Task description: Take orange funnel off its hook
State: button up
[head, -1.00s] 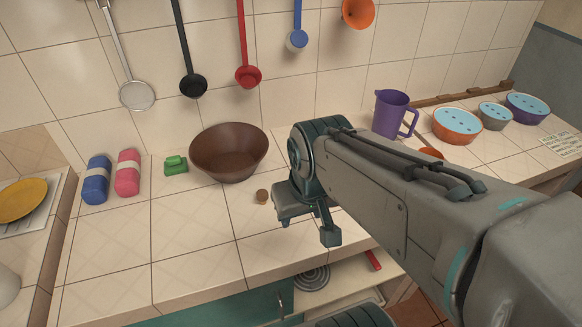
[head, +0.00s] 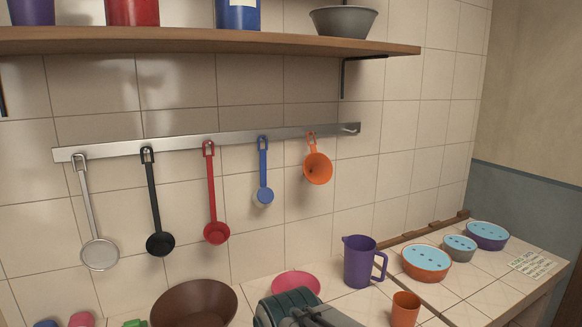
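The orange funnel (head: 318,169) hangs by its loop from a hook (head: 311,136) on the metal wall rail (head: 235,139). It is the rightmost hanging utensil, with its wide mouth facing outward and down. An empty stretch of rail with a bare end hook (head: 350,128) lies to its right. Only the top of my arm shows at the bottom middle, low over the counter and well below the funnel. My gripper is out of the picture.
A blue ladle (head: 263,186) hangs just left of the funnel, then red (head: 213,205) and black ladles and a strainer. A wooden shelf (head: 215,44) juts out above the rail. Below stand a purple jug (head: 361,262), a pink dish (head: 296,284), an orange cup (head: 405,309) and a brown bowl (head: 194,304).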

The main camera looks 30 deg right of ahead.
aim_at(318, 167)
jog(key=k, duration=1.25)
jog(key=z, duration=0.8)
jog(key=i, duration=1.4)
jog(key=u, duration=0.4)
